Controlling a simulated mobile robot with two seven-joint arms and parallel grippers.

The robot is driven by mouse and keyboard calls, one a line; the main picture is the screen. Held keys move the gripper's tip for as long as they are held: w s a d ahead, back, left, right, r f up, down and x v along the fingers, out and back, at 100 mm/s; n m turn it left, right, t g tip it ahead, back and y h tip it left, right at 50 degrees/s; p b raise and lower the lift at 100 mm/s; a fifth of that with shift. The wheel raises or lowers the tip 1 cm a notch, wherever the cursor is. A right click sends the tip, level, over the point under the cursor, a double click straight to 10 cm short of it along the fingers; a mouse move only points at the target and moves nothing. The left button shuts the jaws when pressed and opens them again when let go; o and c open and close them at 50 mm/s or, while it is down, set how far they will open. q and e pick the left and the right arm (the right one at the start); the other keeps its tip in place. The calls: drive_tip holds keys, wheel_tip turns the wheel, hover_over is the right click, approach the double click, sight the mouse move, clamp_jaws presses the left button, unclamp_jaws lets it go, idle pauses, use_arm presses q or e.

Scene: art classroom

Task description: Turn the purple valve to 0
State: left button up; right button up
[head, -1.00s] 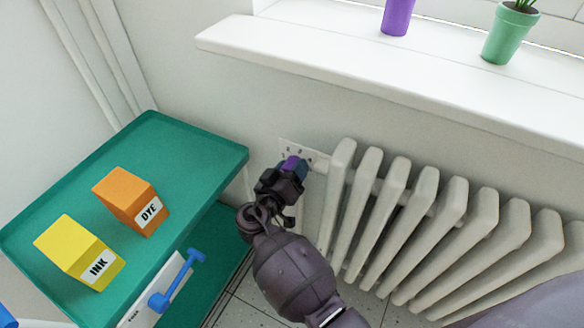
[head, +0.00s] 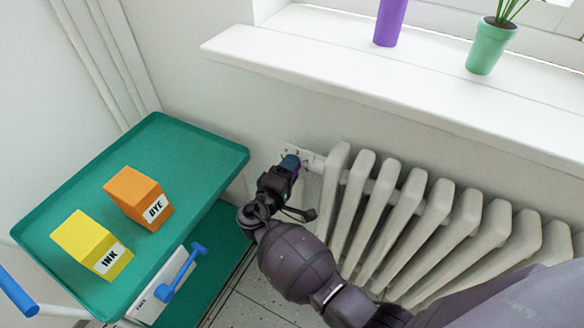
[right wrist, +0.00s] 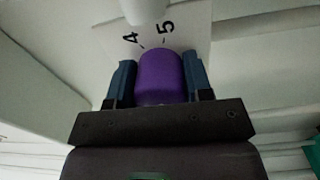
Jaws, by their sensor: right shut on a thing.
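The purple valve (right wrist: 160,77) sits between the two blue fingers of my right gripper (right wrist: 160,82) in the right wrist view, with a finger against each side. Behind it a pale plate (right wrist: 190,38) carries the marks 4 and 5; other marks are hidden or out of that view. In the head view my right gripper (head: 290,165) is at the plate (head: 307,155) left of the radiator, and its fingers cover nearly all of the valve. The plate's marks are too small to read there. My left gripper is not in view.
The white radiator (head: 410,195) stands close right of my gripper, below the window sill (head: 300,60). A green cart (head: 160,135) at left holds the yellow INK box (head: 85,240) and orange DYE box (head: 130,195). A purple pot (head: 390,20) and green pot (head: 490,45) stand on the sill.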

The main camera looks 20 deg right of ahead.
drive_tip(key=n, duration=0.1)
drive_tip(key=n+p, duration=0.1)
drive_tip(key=n, duration=0.1)
drive_tip(key=shift+w+r, duration=0.1)
drive_tip(key=shift+r, duration=0.2)
drive_tip(key=shift+f+n+p, duration=0.1)
drive_tip(key=shift+n+p, duration=0.2)
drive_tip(key=shift+n, duration=0.5)
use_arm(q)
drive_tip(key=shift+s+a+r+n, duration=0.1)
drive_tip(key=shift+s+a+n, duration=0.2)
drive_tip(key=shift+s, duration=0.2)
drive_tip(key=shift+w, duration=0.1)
use_arm(e)
drive_tip(key=shift+f+n, duration=0.1)
drive_tip(key=shift+n, duration=0.3)
drive_tip(key=o, duration=0.9)
drive_tip(key=shift+o, duration=0.2)
drive_tip(key=shift+a, duration=0.1)
use_arm(q)
drive_tip(key=shift+p, duration=0.4)
use_arm(e)
drive_tip(key=v, duration=1)
drive_tip(key=shift+s+a, duration=0.2)
drive_tip(key=shift+s, duration=0.15)
